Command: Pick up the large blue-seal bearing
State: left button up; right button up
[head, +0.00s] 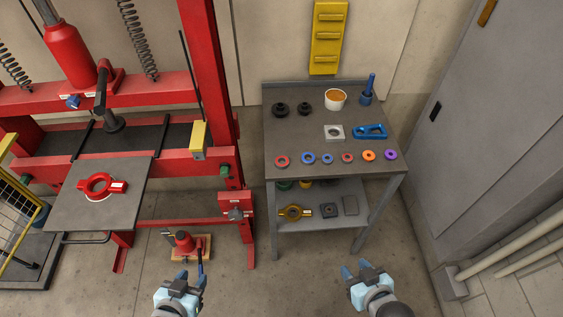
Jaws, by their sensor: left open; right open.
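A row of ring-shaped bearings lies along the front of the grey table top (290,135). The larger blue-seal bearing (308,158) is second from the left. A red-seal bearing (282,160) is on its left and a smaller blue-seal bearing (327,158) on its right. My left gripper (190,278) is open and empty, low in the view, in front of the press and left of the table. My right gripper (357,270) is open and empty, in front of the table. Both are well apart from the bearings.
Further right in the row are a small red bearing (347,157), an orange one (369,155) and a purple one (390,155). Behind them stand a grey block (334,132), a blue bracket (371,131) and a white tub (336,100). The red press (222,100) stands left, a grey cabinet (480,130) right.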

aim_at(308, 154)
jog(key=u, duration=1.35)
jog(key=z, duration=1.7)
jog(key=i+l, duration=0.55)
